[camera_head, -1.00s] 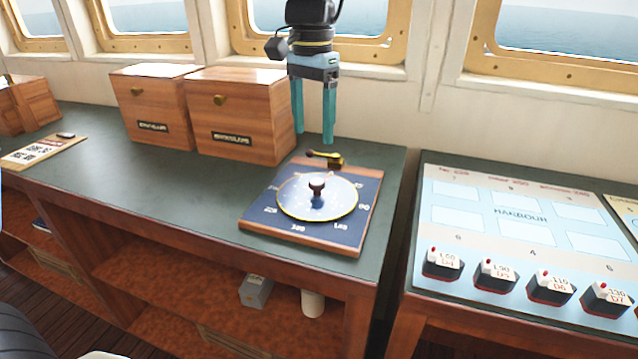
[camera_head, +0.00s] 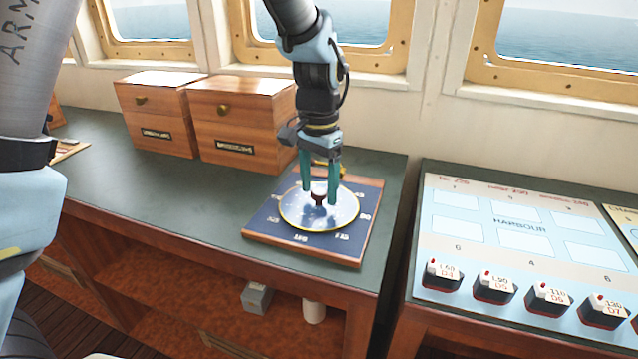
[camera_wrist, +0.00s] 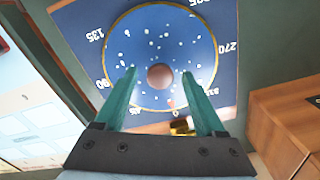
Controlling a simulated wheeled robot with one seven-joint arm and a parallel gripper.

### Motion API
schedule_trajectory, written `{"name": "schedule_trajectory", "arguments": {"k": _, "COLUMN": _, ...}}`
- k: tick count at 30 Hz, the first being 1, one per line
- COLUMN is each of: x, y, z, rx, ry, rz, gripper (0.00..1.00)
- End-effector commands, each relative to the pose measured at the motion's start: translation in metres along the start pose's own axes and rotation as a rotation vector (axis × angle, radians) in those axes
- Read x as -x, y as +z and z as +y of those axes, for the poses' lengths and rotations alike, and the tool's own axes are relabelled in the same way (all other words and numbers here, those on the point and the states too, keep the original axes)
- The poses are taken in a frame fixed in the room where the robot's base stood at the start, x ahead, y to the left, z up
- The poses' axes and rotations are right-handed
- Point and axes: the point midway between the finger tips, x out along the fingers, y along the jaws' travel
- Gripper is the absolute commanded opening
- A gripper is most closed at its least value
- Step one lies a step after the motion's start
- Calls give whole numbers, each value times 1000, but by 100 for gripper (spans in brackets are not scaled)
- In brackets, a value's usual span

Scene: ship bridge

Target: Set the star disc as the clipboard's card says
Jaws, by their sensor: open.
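The star disc (camera_head: 299,212) is a round blue plate with white specks and a pale rim, on a dark blue board (camera_head: 268,229) with printed numbers and wooden edges. A dark red-brown knob (camera_head: 319,197) stands at its centre. My gripper (camera_head: 320,202) points down over the disc, open, with one teal finger on each side of the knob. In the wrist view the disc (camera_wrist: 160,90) fills the upper middle, with the round knob (camera_wrist: 159,76) between the fingertips (camera_wrist: 160,72). I cannot tell whether the fingers touch it. The clipboard (camera_head: 68,150) is mostly hidden behind my arm.
Two wooden boxes (camera_head: 240,125) (camera_head: 158,117) stand behind and left of the board. A brass piece (camera_wrist: 183,126) sits at the board's edge. A harbour panel (camera_head: 520,222) with several dark blocks is at the right. The counter left of the board is clear.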

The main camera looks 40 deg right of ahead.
Motion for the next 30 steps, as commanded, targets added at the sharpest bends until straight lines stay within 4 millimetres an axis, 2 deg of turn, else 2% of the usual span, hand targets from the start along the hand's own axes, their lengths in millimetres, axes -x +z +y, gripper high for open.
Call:
{"name": "schedule_trajectory", "arguments": {"k": 5, "x": 0, "y": 0, "z": 0, "rx": 0, "ry": 0, "rz": 0, "gripper": 70}}
{"name": "schedule_trajectory", "arguments": {"k": 23, "x": 0, "y": 0, "z": 0, "rx": 0, "ry": 0, "rz": 0, "gripper": 2}}
{"name": "schedule_trajectory", "arguments": {"k": 30, "x": 0, "y": 0, "z": 0, "rx": 0, "ry": 0, "rz": 1, "gripper": 0}}
